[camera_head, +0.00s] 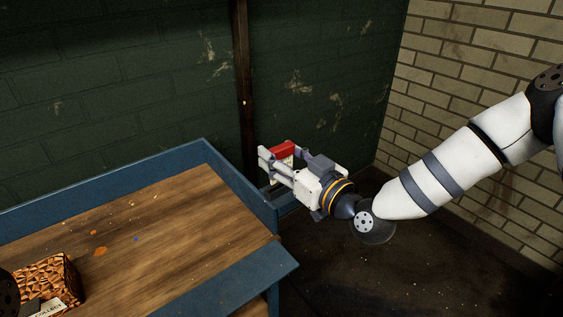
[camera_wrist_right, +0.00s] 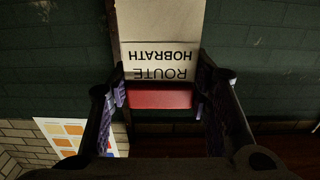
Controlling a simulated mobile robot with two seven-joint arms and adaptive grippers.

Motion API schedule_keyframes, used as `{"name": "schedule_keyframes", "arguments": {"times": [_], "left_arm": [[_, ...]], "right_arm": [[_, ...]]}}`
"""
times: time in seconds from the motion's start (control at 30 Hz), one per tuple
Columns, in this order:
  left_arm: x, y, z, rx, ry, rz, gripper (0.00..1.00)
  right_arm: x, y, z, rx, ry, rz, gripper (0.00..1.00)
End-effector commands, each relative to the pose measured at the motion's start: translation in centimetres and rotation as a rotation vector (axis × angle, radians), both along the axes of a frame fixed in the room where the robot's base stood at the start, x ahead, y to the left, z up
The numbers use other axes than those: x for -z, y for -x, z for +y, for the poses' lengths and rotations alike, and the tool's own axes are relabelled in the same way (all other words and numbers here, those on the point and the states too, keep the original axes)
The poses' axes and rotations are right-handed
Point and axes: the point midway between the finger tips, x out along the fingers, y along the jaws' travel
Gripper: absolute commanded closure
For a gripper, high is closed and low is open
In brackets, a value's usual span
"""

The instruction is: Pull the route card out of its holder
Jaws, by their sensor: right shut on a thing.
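The route card (camera_wrist_right: 160,40) is pale and shows upside-down black lettering, "ROUTE HOBRATH", in the right wrist view. A red band (camera_wrist_right: 160,99) runs along its near edge, between the fingers. My right gripper (camera_wrist_right: 162,88) is shut on the card at this red band. In the head view my right gripper (camera_head: 272,161) is just beyond the right end of the workbench, and the red band (camera_head: 283,149) shows between its fingers. I cannot make out the holder, or whether the card still sits in it. My left gripper is not in view.
The wooden workbench (camera_head: 170,225) has a raised blue rim (camera_head: 245,195) close to my right gripper. A patterned box (camera_head: 60,272) with a lettered card stands at the lower left. A dark post and green wall are behind. A poster (camera_wrist_right: 75,133) with orange squares shows in the wrist view.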

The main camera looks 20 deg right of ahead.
Motion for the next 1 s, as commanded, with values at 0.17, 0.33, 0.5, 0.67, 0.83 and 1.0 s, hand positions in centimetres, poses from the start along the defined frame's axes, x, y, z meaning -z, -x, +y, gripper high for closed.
{"name": "schedule_keyframes", "arguments": {"times": [0.17, 0.33, 0.5, 0.67, 0.83, 1.0], "left_arm": [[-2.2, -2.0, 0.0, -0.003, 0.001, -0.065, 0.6], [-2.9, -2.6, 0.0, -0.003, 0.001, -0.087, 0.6], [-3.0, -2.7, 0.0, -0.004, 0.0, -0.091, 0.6], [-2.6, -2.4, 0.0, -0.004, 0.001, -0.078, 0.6], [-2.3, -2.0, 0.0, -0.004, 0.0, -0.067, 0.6], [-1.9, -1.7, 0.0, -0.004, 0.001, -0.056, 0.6]], "right_arm": [[-5.4, 5.0, 1.1, -0.003, -0.003, -0.013, 0.78], [-6.7, 9.1, 1.9, -0.002, -0.001, -0.008, 0.78], [-7.0, 10.9, 2.3, 0.0, 0.0, -0.003, 0.78], [-6.1, 11.2, 2.4, 0.001, 0.0, 0.0, 0.78], [-5.3, 11.2, 2.4, 0.0, 0.0, 0.0, 0.78], [-4.5, 11.2, 2.3, 0.001, 0.0, -0.001, 0.78]]}}
